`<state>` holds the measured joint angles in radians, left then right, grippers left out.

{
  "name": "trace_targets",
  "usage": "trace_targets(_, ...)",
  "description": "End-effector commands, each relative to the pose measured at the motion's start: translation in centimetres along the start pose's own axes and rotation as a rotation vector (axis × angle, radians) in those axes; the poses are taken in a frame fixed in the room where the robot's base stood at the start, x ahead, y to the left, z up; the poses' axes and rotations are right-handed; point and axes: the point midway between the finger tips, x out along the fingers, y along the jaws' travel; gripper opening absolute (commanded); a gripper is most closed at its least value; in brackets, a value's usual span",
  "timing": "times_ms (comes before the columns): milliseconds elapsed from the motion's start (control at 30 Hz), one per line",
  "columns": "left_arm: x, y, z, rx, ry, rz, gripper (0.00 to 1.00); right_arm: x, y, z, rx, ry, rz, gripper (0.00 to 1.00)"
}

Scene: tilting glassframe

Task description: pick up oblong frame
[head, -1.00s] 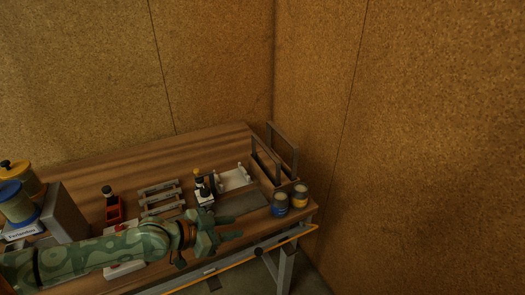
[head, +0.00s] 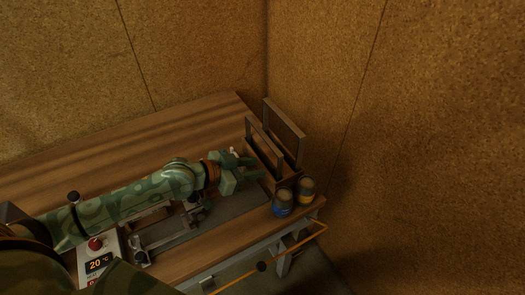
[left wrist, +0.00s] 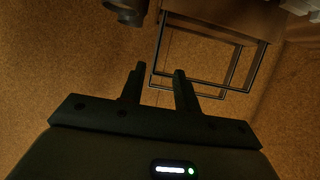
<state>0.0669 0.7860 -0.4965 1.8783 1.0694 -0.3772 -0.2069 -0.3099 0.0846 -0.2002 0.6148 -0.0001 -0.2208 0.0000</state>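Two thin upright rectangular frames stand one behind the other at the table's right end: a nearer frame (head: 265,137) and a farther frame (head: 286,116). I cannot tell which one is the oblong frame. Both show as dark outlines in the left wrist view, beyond the fingers, with a corner of one frame (left wrist: 157,50) lined up near the gap. My left gripper (head: 252,167) is just left of the nearer frame and hides part of its lower left. In the left wrist view the fingers (left wrist: 159,72) are apart with nothing held. My right gripper is not in view.
A blue can (head: 282,204) and a yellow-banded can (head: 305,189) stand at the right front corner, close to the frames. A grey clamp-like fixture lies under my left arm. A control box (head: 97,262) reads 20 °C. Walls close in behind and right.

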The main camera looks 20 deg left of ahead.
Motion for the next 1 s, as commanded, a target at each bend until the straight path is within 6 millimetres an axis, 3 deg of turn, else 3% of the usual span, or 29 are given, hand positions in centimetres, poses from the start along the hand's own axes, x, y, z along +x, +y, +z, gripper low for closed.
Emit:
trace_targets(100, 2.5, 0.0, 0.1, -0.001, 0.001, 0.0, 0.32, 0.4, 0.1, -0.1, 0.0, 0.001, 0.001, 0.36)
trace_targets(367, 4.9, 0.2, 0.0, -0.001, 0.001, 0.001, 0.32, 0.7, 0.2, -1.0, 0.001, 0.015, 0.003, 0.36)
trace_targets(600, 8.7, 0.5, 0.1, -0.002, 0.0, 0.0, 0.32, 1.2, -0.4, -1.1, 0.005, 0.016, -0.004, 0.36)
trace_targets(900, 9.2, 0.5, 0.1, 0.001, -0.001, 0.0, 0.32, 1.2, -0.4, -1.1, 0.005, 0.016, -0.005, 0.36)
trace_targets(1000, 9.2, 0.5, 0.1, 0.001, -0.001, 0.0, 0.04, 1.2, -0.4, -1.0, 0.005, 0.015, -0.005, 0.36)
